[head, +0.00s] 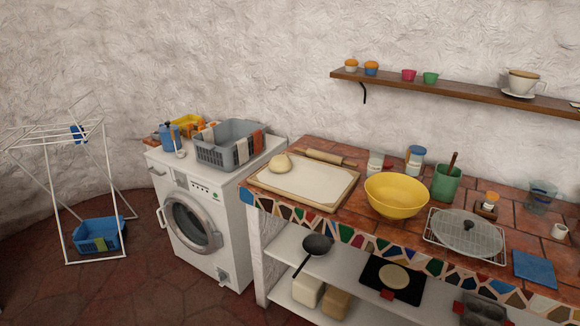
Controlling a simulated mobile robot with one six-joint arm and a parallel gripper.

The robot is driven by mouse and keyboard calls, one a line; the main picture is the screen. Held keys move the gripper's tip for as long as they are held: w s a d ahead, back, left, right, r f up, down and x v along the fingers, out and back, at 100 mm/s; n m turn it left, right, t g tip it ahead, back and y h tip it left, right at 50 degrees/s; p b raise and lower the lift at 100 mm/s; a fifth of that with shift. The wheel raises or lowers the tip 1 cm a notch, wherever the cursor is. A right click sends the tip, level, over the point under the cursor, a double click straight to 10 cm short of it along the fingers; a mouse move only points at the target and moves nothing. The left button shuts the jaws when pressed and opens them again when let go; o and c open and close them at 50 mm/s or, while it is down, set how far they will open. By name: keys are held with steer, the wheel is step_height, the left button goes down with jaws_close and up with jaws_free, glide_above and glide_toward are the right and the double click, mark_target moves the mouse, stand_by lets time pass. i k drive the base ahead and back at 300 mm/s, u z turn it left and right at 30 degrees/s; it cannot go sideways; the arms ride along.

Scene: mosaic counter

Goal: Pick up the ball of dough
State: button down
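The ball of dough (280,164) is a pale, rounded lump. It rests at the back left part of a floured wooden board (312,186), which lies on the left end of the tiled mosaic counter (378,234). The dough is fully visible, with nothing touching it from above. My gripper and arm do not show in the head view.
A rolling pin (324,157) lies behind the board, and a yellow bowl (396,196) stands to its right. A grey basket (228,146) sits on the washing machine (190,196) to the left. A shelf (450,96) hangs above. Floor in front of the washing machine is clear.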

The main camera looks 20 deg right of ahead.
mark_target(280, 170)
steer(key=u, duration=0.1)
steer(key=i, duration=0.95)
steer(key=z, duration=0.55)
steer(key=k, duration=0.2)
steer(key=u, duration=3.1)
